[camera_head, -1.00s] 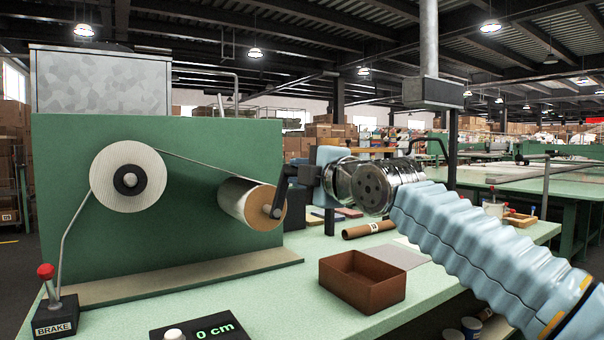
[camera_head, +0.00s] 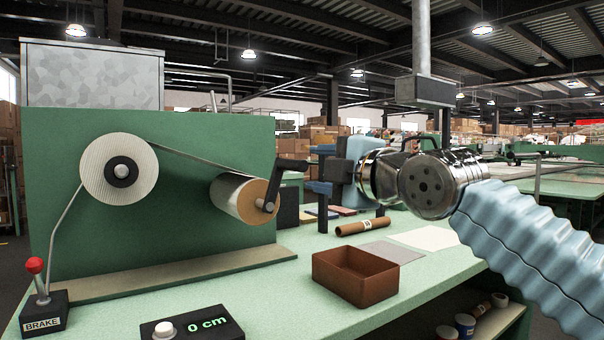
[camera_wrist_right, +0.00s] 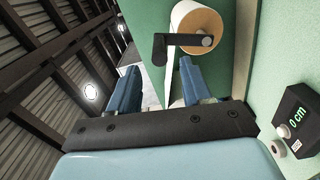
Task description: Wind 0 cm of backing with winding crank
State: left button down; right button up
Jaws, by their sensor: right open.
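The winding crank (camera_head: 273,190) is a dark arm on the end of the take-up roll (camera_head: 236,196), on the front of the green panel (camera_head: 210,140). The crank also shows in the right wrist view (camera_wrist_right: 166,44), beyond my fingers. My right gripper (camera_head: 316,172) is just right of the crank in the head view, its blue fingers pointing at it. In the right wrist view the gripper (camera_wrist_right: 157,84) is open, with a gap between its fingers and nothing held. The counter box (camera_head: 192,326) reads 0 cm. My left gripper is not in view.
A white feed roll (camera_head: 120,170) sits on the panel's left, with a strand running to the take-up roll. A brake lever (camera_head: 37,275) with a red knob stands front left. A brown tray (camera_head: 355,277) and a cardboard tube (camera_head: 362,227) lie on the green bench.

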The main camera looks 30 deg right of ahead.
jog(key=s, duration=0.5)
jog(key=shift+s+d, duration=0.1)
jog(key=shift+d, duration=0.05)
